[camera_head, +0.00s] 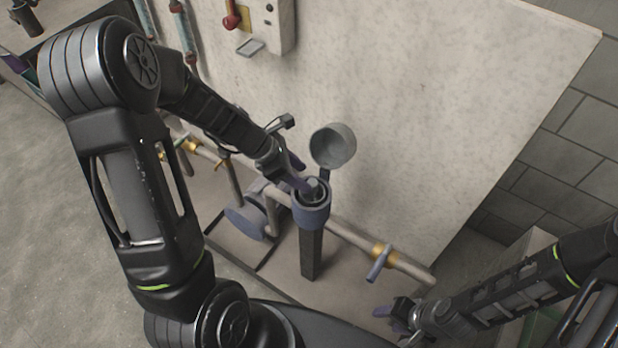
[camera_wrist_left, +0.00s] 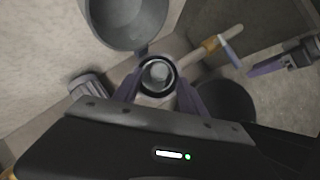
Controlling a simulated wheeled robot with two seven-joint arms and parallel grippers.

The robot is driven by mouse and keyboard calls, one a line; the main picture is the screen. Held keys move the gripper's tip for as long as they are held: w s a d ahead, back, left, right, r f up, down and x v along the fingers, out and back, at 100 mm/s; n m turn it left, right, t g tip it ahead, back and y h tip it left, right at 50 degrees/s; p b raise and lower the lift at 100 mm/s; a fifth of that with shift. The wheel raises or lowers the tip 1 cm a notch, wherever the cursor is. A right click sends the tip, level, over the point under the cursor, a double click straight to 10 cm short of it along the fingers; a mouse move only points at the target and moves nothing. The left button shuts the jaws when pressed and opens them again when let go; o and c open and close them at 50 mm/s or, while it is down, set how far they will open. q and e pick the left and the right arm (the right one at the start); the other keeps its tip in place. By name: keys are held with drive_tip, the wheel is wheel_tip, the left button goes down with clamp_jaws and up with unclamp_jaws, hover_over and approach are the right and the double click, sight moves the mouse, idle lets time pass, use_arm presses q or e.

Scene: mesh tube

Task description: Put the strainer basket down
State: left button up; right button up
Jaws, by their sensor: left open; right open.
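A blue-grey round housing (camera_head: 311,214) stands on a dark square post, its grey cup-shaped lid (camera_head: 333,146) swung open behind it. A small grey round piece, apparently the top of the strainer basket (camera_wrist_left: 157,74), sits inside the dark ring of the housing; its mesh is hidden. My left gripper (camera_head: 304,186) is at the housing mouth. In the left wrist view its purple fingers (camera_wrist_left: 158,86) are apart, one on each side of the ring; I cannot tell whether they touch it. My right gripper (camera_head: 392,312) is open and empty at the lower right, away from the housing.
A horizontal pipe (camera_head: 350,235) with a brass-collared valve handle (camera_head: 379,262) runs beside the housing. A blue-grey flanged fitting (camera_head: 246,220) lies to its left. A pale panel (camera_head: 440,110) stands behind, with a control box (camera_head: 262,24). Open floor (camera_head: 50,200) is at left.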

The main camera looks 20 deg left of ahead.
use_arm(q)
drive_tip(key=v, duration=0.6)
drive_tip(key=shift+r+p, duration=0.25)
drive_tip(key=shift+p, duration=0.15)
drive_tip(key=shift+a, duration=0.1)
drive_tip(key=shift+c, duration=0.3)
idle(0.6)
